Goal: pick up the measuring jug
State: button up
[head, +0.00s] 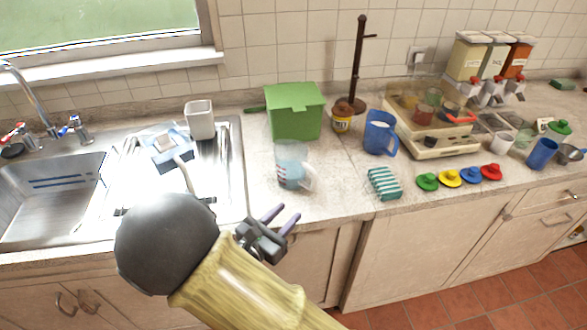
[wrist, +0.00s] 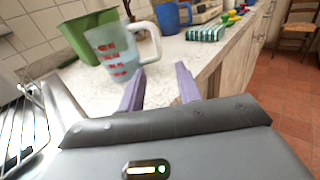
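The measuring jug (head: 291,168) is a clear, bluish jug with red markings and a white handle. It stands upright on the counter at the sink's right edge, in front of a green box. In the wrist view the jug (wrist: 113,57) is at the upper left, its handle pointing right. My gripper (head: 276,214) is at the counter's front edge, nearer to me than the jug and apart from it. Its two purple fingers are spread with nothing between them; in the wrist view the gripper (wrist: 161,82) shows the gap clearly.
The green box (head: 296,112) stands close behind the jug. A blue jug (head: 379,133) and a striped sponge (head: 384,183) are to the right. The metal sink (head: 238,180) is on the left, with a white cup (head: 199,120) at its back.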

aim_at(313, 185)
jog(key=x, duration=0.8)
jog(key=shift+a+p, duration=0.1)
jog(key=shift+p, duration=0.2)
jog(key=shift+s, duration=0.1)
jog(key=p+x, duration=0.1)
jog(key=x, duration=0.4)
jog(key=shift+w+r, duration=0.2)
jog(key=shift+w, duration=0.05)
jog(key=shift+a, duration=0.1)
jog(key=shift+s, duration=0.1)
jog(key=shift+c, duration=0.4)
grip_shut()
